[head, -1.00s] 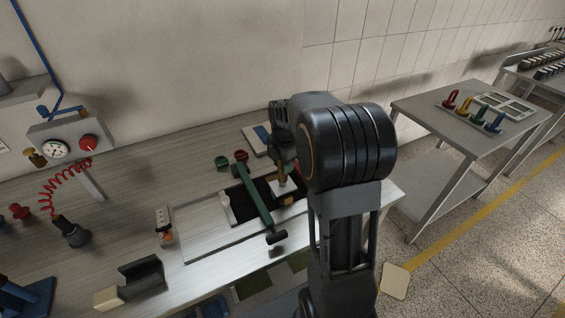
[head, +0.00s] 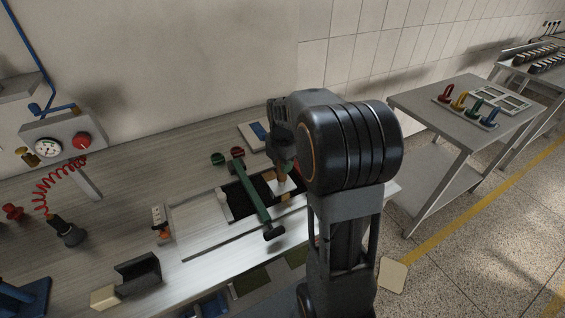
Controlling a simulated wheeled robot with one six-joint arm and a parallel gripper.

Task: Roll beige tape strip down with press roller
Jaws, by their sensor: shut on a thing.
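My gripper (head: 281,172) points down over the dark panel (head: 233,204) on the bench, partly hidden behind my own arm. It is shut on what looks like the press roller (head: 277,187), which shows as a small pale piece below the fingers. A small beige patch (head: 284,198), probably the beige tape strip, shows just below the roller. I cannot tell whether the roller touches it. The strip's full length is hidden.
A green bar (head: 251,193) with a dark knob lies across the panel, left of my gripper. A dark angled block (head: 138,272) stands at front left.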

